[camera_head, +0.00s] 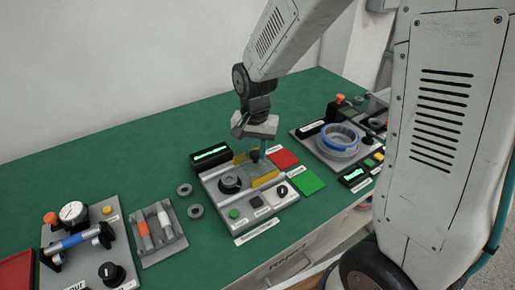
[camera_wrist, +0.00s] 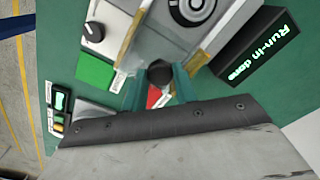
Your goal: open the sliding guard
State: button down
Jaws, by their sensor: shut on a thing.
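The sliding guard (camera_head: 258,167) is a grey plate between two yellow strips on the middle station. In the wrist view the guard (camera_wrist: 168,40) shows as a grey surface between the strips, with a round black knob (camera_wrist: 160,72) at its near edge. My gripper (camera_head: 254,150) reaches down from above onto this knob. In the wrist view the teal fingers of my gripper (camera_wrist: 160,85) stand on both sides of the knob and are shut on it. A dark round socket (camera_head: 230,184) on the same station lies uncovered beside the guard.
A display (camera_wrist: 258,52) reads "Run-in done". A red pad (camera_head: 284,159) and a green pad (camera_head: 307,182) lie right of the station. Two grey rings (camera_head: 196,211) lie to its left. A gauge station (camera_head: 75,240) and a blue-ringed station (camera_head: 338,138) flank it.

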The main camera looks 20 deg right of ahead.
aim_at(256, 154)
jog(key=c, duration=1.1)
grip_release()
notch_tip(256, 154, up, 8)
jog(key=shift+f, duration=0.1)
jog(key=shift+s+n, duration=0.3)
jog(key=shift+n, duration=0.2)
jog(key=s+d+r+n, duration=0.1)
jog(key=s+r+n, duration=0.1)
jog(key=s, duration=0.5)
jog(key=s+d+r+n+t, duration=0.1)
jog(key=s+d+r+n, duration=0.1)
jog(key=s+r, duration=0.2)
jog(key=s+d+r+n, duration=0.2)
jog(key=s+r, duration=0.1)
jog(key=s, duration=0.8)
